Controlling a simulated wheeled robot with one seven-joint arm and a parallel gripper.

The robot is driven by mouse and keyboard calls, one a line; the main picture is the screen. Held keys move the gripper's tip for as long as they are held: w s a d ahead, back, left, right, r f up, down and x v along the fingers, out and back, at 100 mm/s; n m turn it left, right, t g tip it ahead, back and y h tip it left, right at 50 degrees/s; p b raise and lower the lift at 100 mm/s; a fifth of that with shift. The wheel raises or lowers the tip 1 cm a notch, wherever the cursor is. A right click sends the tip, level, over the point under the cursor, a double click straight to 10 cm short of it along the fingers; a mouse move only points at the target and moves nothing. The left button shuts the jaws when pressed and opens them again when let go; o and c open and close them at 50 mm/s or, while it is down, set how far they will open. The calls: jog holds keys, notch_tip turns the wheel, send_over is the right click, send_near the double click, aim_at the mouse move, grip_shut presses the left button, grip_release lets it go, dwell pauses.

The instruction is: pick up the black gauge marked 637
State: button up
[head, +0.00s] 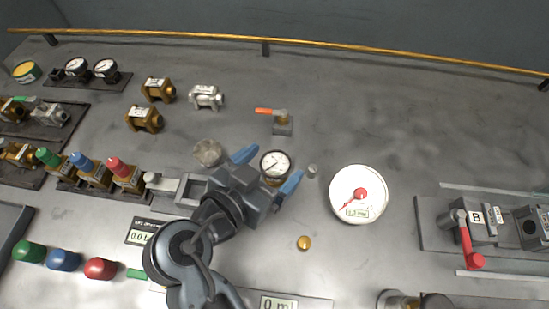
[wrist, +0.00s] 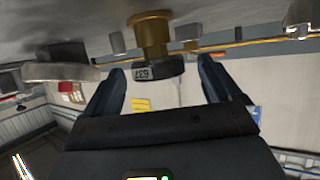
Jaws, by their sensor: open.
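The black gauge marked 637 (head: 275,163) has a white dial and a black rim in the head view. In the wrist view its dark body (wrist: 168,66) carries a small 637 label, with a brass fitting beside it. My gripper (head: 268,169) is open, with one blue finger on each side of the gauge in the head view. In the wrist view my gripper (wrist: 162,82) also has the gauge between its fingers, towards the tips. Gaps show on both sides, and no firm contact is visible.
A large white gauge (head: 358,194) stands close to the right, with a small grey peg (head: 312,169) between. A round grey knob (head: 208,152) is to the left. An orange-handled valve (head: 281,122) stands behind. Two black gauges (head: 105,69) sit far left. The back right is clear.

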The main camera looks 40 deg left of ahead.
jog(key=shift+x, duration=1.05)
jog(key=c, duration=1.2)
jog(key=shift+o, duration=0.2)
jog(key=shift+r, duration=0.1)
